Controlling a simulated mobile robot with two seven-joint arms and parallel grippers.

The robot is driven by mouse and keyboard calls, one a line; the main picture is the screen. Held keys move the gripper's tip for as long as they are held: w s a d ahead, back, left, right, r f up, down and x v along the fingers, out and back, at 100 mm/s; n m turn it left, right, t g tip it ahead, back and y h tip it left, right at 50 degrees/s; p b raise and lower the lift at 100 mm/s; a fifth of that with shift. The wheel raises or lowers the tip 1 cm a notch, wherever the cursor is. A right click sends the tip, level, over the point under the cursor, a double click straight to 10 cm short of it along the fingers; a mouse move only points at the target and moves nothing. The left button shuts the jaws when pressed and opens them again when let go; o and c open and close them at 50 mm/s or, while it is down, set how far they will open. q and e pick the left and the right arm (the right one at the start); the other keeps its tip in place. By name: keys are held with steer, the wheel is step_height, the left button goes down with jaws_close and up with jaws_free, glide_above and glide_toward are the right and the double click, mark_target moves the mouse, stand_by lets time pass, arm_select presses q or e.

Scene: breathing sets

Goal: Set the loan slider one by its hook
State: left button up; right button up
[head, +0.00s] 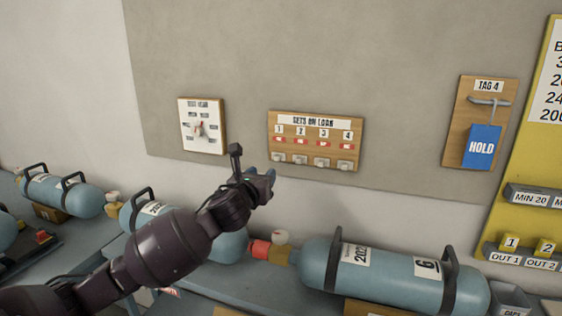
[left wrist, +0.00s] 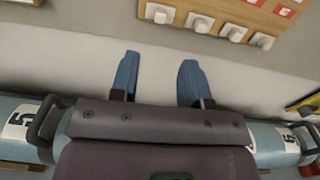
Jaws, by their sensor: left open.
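The wooden loan board (head: 271,120), lettered "SETS ON LOAN", is on the wall with numbers 1 to 4, small red marks and a row of pale slider knobs along its lower edge. Slider one's knob (head: 279,157) is the leftmost; it also shows in the left wrist view (left wrist: 160,15). Whether the knobs have hooks is too small to tell. My left gripper (head: 264,175) is just below the board's left end, apart from it. Its blue fingers are spread and empty in the left wrist view (left wrist: 159,62). My right gripper is out of view.
A blue HOLD tag (head: 481,147) is below a metal hook (head: 490,101) at right. Blue cylinders (head: 392,278) with black handles lie below on the bench. Bare wall surrounds the board.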

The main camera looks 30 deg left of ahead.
mark_target(276, 160)
arm_select(q)
steer(key=x, duration=1.1)
steer(key=shift+d, duration=0.1)
jaws_close()
